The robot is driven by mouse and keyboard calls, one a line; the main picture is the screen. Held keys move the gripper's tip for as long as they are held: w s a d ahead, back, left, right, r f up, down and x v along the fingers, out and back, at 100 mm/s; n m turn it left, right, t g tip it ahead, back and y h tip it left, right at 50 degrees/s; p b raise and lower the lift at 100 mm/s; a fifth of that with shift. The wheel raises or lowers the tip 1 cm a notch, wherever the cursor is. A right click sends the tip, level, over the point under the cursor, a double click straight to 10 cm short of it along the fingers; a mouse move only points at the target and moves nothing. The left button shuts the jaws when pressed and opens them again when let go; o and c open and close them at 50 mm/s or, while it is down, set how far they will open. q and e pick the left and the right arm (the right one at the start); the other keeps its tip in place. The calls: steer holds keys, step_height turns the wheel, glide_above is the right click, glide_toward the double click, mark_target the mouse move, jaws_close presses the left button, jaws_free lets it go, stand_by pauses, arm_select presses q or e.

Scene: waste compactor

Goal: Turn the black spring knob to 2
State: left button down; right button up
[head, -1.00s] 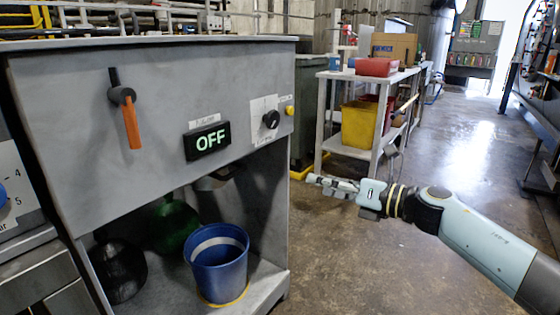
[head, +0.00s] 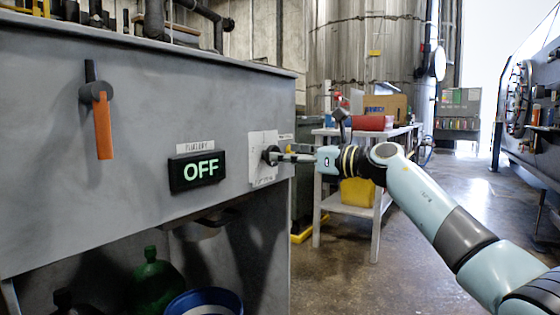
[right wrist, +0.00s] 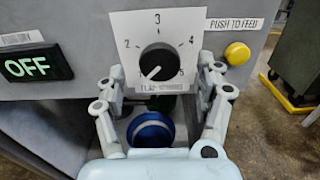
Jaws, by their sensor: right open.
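The black knob (right wrist: 157,62) sits on a white dial plate (right wrist: 126,24) on the grey machine front. In the right wrist view its white pointer line aims down-left, away from the printed 2 at upper left. The numbers 3, 4 and 5 also show on the plate. My right gripper (right wrist: 161,70) is open, with one finger on each side of the knob and a gap on both sides. In the head view the fingertips of the right gripper (head: 285,157) reach the knob (head: 269,155) and partly hide it. My left gripper is out of view.
A lit OFF display (head: 197,171) and an orange-handled lever (head: 103,125) are left of the dial. A yellow push button (right wrist: 237,53) is close to the right finger. A blue bucket (right wrist: 150,132) stands below. A workbench (head: 330,212) is behind my right arm.

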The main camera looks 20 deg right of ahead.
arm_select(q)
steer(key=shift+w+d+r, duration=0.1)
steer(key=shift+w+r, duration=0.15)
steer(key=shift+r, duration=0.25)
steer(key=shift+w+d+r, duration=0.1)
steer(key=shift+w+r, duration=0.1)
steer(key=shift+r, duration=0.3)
arm_select(e)
steer(key=shift+x, duration=1.35)
steer(key=c, duration=1.1)
